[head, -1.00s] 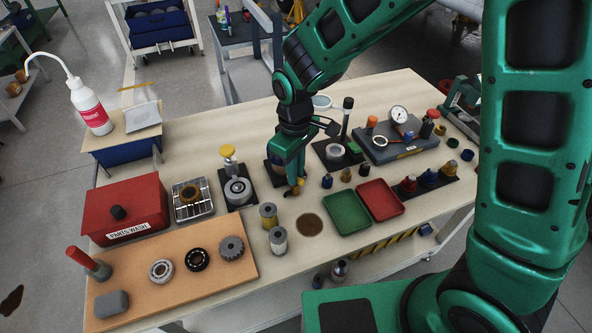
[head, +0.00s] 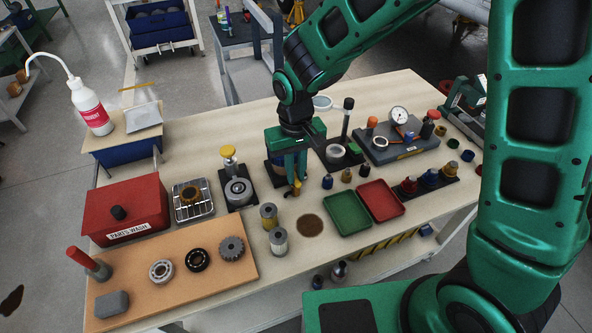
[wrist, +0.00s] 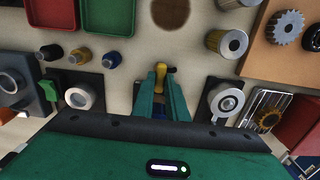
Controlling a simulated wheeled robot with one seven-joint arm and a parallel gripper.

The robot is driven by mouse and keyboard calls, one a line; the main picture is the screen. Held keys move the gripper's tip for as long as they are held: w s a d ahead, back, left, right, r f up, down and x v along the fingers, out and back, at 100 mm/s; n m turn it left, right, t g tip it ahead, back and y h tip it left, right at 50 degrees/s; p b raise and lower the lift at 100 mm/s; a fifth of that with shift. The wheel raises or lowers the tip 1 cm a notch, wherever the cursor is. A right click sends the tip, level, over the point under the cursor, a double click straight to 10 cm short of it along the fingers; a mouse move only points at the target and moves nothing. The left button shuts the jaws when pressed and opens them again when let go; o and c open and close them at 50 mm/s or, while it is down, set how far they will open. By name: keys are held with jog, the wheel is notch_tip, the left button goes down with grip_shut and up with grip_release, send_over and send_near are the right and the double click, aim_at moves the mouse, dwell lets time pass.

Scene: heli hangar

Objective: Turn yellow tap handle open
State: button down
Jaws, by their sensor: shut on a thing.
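The yellow tap handle (wrist: 160,70) shows between my fingertips in the wrist view, with a small dark end beside it. In the head view a bit of its yellow (head: 297,190) shows at the fingertips, near the table's middle. My gripper (head: 294,186) points down and is shut on the handle; its two green fingers (wrist: 162,84) flank it in the wrist view. The tap's body behind and under the fingers is mostly hidden; only a little dark blue shows there.
A yellow-topped fixture (head: 238,191) stands left of my gripper, and a dark stand with a white ring (head: 335,152) stands right.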

aim_at(297, 176)
jog(key=shift+w, duration=0.25)
jog(key=c, duration=2)
grip_release()
jog(key=shift+c, duration=0.2)
jog(key=shift+s, duration=0.15)
notch_tip(297, 176, up, 11)
jog(key=shift+d+f, duration=0.1)
jog(key=shift+d, duration=0.05)
